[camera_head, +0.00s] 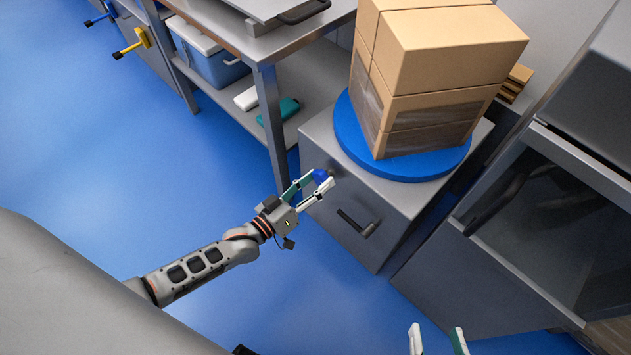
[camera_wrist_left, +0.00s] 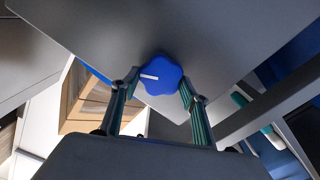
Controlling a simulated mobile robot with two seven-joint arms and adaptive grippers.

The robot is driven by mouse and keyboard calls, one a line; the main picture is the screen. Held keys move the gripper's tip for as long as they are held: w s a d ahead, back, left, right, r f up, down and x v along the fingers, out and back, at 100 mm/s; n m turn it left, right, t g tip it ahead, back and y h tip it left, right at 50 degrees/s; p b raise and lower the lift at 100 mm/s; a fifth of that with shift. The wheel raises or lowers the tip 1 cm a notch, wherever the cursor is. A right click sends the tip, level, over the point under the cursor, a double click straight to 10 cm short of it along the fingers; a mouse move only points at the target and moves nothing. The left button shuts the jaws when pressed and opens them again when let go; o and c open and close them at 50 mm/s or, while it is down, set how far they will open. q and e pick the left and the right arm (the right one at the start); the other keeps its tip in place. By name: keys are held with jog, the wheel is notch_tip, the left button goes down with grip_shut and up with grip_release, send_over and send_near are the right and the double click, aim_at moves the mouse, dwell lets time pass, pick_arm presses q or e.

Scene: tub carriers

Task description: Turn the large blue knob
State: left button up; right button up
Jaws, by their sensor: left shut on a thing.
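The large blue knob (camera_head: 320,176) is on the front of a grey cabinet (camera_head: 400,200), near its upper left part. In the left wrist view the knob (camera_wrist_left: 162,75) has a lobed rim and a white mark pointing left. My left gripper (camera_head: 318,184) is shut on the knob, one finger on each side; it also shows in the left wrist view (camera_wrist_left: 158,95). The fingers partly cover the knob in the head view. My right gripper (camera_head: 438,341) shows only its two fingertips at the bottom edge, apart with nothing seen between them.
A blue round turntable (camera_head: 433,171) with stacked cardboard boxes (camera_head: 450,45) stands on the cabinet. A black handle (camera_head: 356,223) is on its front, right of the knob. A steel table (camera_head: 262,50) stands at left. Blue floor (camera_head: 130,170) is clear at left.

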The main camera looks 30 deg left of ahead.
pick_arm(q)
jog(key=n, duration=0.5)
jog(key=shift+a+f+n, duration=0.1)
jog(key=shift+f+n, duration=0.05)
jog(key=shift+n, duration=0.25)
jog(key=n, duration=0.3)
jog(key=shift+f+n, duration=0.2)
jog(key=shift+n, duration=1.1)
jog(key=shift+n, duration=0.3)
jog(key=o, duration=1.1)
jog(key=v, duration=1.2)
jog(key=shift+r, duration=0.1)
